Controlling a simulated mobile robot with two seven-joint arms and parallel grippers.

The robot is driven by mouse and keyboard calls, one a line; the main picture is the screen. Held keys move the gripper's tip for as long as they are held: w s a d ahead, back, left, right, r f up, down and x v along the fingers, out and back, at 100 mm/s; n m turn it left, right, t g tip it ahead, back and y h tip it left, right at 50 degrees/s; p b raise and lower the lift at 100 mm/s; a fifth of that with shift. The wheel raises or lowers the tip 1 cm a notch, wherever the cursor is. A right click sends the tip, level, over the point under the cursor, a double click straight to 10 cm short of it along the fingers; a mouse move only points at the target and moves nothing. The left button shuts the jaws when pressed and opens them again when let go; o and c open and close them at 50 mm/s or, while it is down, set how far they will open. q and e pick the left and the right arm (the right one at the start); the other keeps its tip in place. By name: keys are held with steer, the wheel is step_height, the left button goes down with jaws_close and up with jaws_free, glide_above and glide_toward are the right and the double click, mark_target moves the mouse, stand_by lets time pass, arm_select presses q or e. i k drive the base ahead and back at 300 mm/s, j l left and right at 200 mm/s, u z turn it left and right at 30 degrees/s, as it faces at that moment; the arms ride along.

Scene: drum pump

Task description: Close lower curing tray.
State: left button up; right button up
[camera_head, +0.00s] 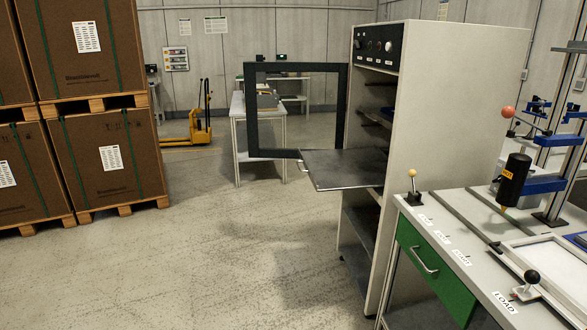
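The curing cabinet (450,90) is a tall pale cabinet right of the middle, with its open front facing left and a dark control panel (376,45) at the top. Its dark-framed door (250,110) stands swung open to the left. A dark flat tray (340,172) is pulled out of the cabinet, sticking out to the left below the door's lower edge. Another tray (374,118) shows higher inside, mostly within the cabinet. The lower inside is in shadow. Neither of my grippers is in view.
A workbench (470,215) with a green drawer (432,268), levers and a clamp press stands at the right, close to the cabinet. Stacked brown boxes (85,120) on pallets stand at the left. The floor (230,255) between is clear. A yellow pallet truck (200,125) stands behind.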

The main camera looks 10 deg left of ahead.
mark_target(331, 170)
steer(key=i+j, duration=0.5)
steer(key=i+j+z, duration=0.15)
steer(key=z, duration=0.25)
steer(key=i+j+z, duration=0.1)
steer(key=j+z, duration=0.3)
steer(key=i+j+z, duration=0.15)
steer(key=j, duration=0.35)
steer(key=i+j+z, duration=0.15)
steer(key=j, duration=0.35)
steer(key=i+j, duration=0.1)
steer(key=j, duration=0.2)
steer(key=i+j, duration=0.1)
steer(key=j, duration=0.2)
steer(key=i+j+z, duration=0.1)
steer(key=j, duration=0.2)
steer(key=i+l, duration=0.15)
steer(key=i, duration=0.2)
steer(key=i+l, duration=0.2)
steer(key=i, duration=0.15)
